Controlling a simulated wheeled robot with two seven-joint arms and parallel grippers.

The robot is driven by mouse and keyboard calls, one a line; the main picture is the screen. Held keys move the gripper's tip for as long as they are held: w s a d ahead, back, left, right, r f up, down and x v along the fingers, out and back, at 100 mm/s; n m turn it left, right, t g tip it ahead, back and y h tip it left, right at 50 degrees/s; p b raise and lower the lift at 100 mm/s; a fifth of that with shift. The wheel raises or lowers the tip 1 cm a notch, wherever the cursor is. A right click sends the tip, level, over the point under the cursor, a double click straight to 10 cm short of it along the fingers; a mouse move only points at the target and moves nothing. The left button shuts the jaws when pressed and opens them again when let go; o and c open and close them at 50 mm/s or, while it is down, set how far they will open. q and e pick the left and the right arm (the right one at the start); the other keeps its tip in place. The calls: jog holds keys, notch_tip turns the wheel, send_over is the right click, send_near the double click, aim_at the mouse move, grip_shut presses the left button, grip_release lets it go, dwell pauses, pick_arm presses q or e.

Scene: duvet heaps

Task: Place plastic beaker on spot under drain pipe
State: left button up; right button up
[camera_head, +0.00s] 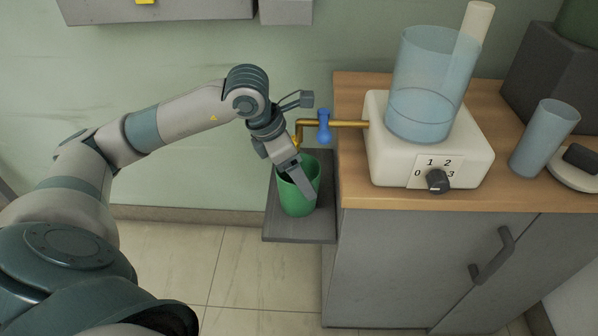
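A green beaker (297,204) stands upright on a low grey shelf (285,234) beside the cabinet. A brass drain pipe (345,124) with a blue valve (324,127) comes out of the white appliance, and its bent outlet (298,138) hangs above the shelf near the beaker. My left gripper (296,184) reaches down at the beaker's rim, and one finger overlaps the front of the beaker. The far finger is hard to make out, so I cannot tell whether it grips the wall. My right gripper is out of view.
The white appliance (388,170) with a dial and a clear blue tank (420,80) stands on the wooden counter (352,190). A blue tumbler (543,140), a white dish (570,176) and a dark box (540,75) are at the right. The tiled floor below the shelf is clear.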

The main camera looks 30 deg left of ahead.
pick_arm(q)
jog(key=o, duration=1.4)
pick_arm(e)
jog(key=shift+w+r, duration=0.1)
pick_arm(q)
jog(key=p+v, duration=0.1)
jog(key=v, duration=1.1)
jog(key=shift+r, duration=0.1)
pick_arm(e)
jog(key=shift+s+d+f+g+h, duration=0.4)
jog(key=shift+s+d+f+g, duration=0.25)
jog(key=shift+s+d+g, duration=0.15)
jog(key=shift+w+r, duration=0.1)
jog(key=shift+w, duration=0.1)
